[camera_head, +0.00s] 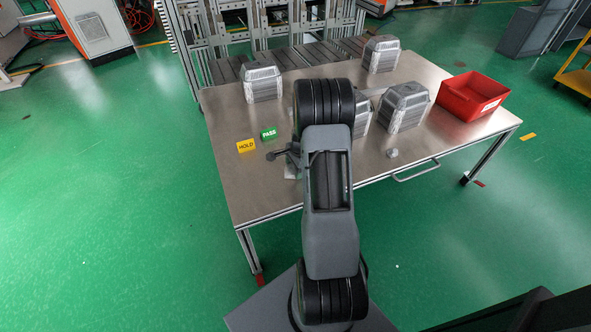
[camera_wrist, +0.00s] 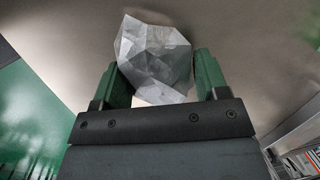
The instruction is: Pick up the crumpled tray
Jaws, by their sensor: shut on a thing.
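The crumpled tray (camera_wrist: 154,58) is a faceted silver foil lump in the wrist view. It sits between the two green fingers of my gripper (camera_wrist: 163,80), which is shut on it. In the head view my gripper (camera_head: 284,154) shows to the left of my arm, low over the table near its front edge. A small part of the crumpled tray (camera_head: 291,172) shows just below it; my arm and gripper hide the rest. I cannot tell whether it touches the table.
Several stacks of foil trays stand on the metal table (camera_head: 240,185), including one at the back left (camera_head: 262,84). A red bin (camera_head: 470,97) stands at the right. A small foil scrap (camera_head: 392,153) lies near the front edge. PASS (camera_head: 268,134) and HOLD (camera_head: 246,146) cards lie left.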

